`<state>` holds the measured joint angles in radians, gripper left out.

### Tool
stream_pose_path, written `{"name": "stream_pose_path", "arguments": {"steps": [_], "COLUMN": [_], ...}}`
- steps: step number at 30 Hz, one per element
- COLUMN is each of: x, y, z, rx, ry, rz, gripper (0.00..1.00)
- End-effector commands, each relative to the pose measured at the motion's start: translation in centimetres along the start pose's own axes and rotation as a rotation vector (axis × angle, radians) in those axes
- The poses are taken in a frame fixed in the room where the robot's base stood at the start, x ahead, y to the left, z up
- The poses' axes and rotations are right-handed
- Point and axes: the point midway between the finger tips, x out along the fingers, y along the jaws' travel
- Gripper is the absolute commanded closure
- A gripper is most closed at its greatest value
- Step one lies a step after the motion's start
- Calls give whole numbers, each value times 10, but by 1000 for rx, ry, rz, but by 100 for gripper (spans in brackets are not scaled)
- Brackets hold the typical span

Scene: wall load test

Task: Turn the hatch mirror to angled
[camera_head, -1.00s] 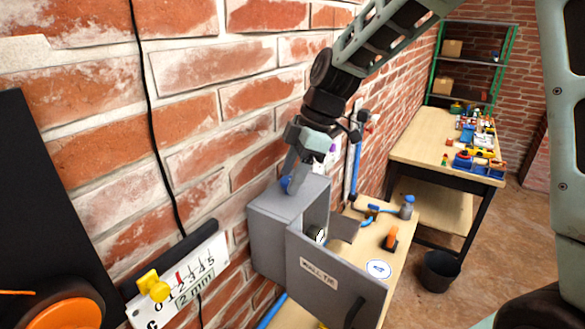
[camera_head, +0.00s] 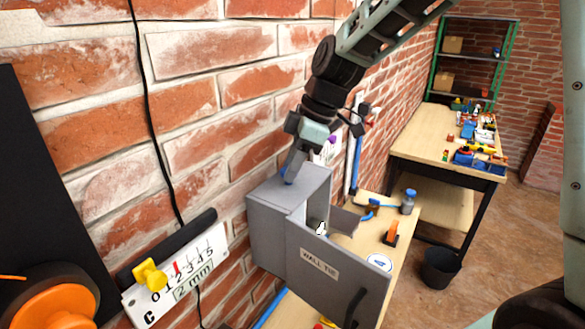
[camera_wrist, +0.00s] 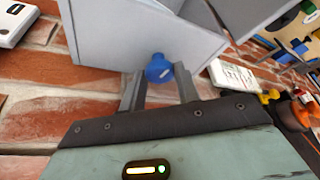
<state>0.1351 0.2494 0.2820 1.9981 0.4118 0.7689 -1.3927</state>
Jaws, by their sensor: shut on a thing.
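A grey wall box (camera_head: 268,222) is fixed to the brick wall, its door (camera_head: 330,275) labelled "WALL TIE" standing open. A blue knob (camera_wrist: 158,70) sticks out of the box's top. My gripper (camera_head: 289,178) points down at it from above and is shut on it; in the wrist view the two fingers (camera_wrist: 160,84) stand on either side of the knob. A small white-and-dark piece (camera_head: 321,229) and a grey plate (camera_head: 344,219) show at the box opening. I cannot tell which is the hatch mirror, nor its angle.
A white gauge plate (camera_head: 178,278) with a yellow knob (camera_head: 150,275) is on the wall at left. A narrow wooden bench (camera_head: 368,240) with a bottle (camera_head: 408,201) runs behind the door. A black bin (camera_head: 440,268) stands on the floor at right.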

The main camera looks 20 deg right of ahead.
Motion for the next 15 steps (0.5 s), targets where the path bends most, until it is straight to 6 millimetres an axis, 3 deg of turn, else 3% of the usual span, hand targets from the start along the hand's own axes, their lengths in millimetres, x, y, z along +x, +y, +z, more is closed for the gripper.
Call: {"name": "stream_pose_path", "arguments": {"steps": [15], "x": [0], "y": [-3], "z": [-1], "rx": [356], "ry": [2], "rz": [152], "gripper": [91]}}
